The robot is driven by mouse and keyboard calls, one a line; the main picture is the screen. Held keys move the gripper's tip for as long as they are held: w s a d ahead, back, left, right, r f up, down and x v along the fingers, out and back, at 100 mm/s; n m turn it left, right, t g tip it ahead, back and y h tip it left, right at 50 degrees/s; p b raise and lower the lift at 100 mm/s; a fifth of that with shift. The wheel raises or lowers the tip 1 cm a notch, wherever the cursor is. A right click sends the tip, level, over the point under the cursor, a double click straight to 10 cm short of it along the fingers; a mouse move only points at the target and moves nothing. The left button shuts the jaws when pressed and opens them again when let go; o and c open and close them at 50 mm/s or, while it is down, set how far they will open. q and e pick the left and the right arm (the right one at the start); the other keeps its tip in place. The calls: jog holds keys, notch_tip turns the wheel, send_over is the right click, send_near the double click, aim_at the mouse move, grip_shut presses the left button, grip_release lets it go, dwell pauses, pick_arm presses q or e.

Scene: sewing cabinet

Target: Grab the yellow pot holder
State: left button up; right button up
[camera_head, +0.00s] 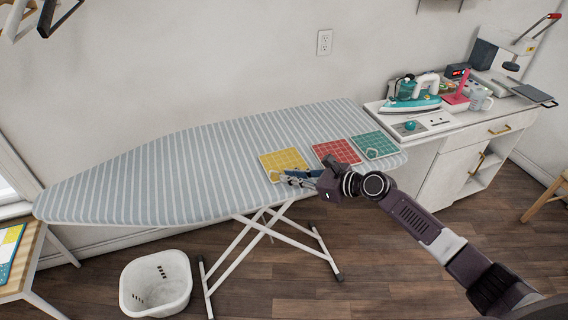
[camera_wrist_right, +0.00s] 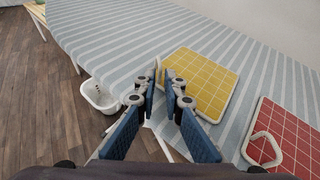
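The yellow pot holder (camera_head: 283,161) is a flat square with a light grid and pale edging. It lies on the striped ironing board (camera_head: 170,165), left of a red pot holder (camera_head: 337,152) and a green one (camera_head: 374,145). In the right wrist view, the yellow pot holder (camera_wrist_right: 200,84) lies just beyond my right gripper's fingertips. My right gripper (camera_head: 287,177) is at the near edge of the yellow pot holder. My left gripper is not in view.
A white basket (camera_head: 156,285) stands on the wooden floor below the board. A white cabinet (camera_head: 455,165) at the right holds a teal iron (camera_head: 412,98) and other items. The board's left half is clear.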

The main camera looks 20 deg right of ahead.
jog(key=shift+x, duration=1.5)
jog(key=shift+s, duration=0.1)
jog(key=shift+c, duration=0.4)
grip_shut()
jog(key=shift+r, duration=0.1)
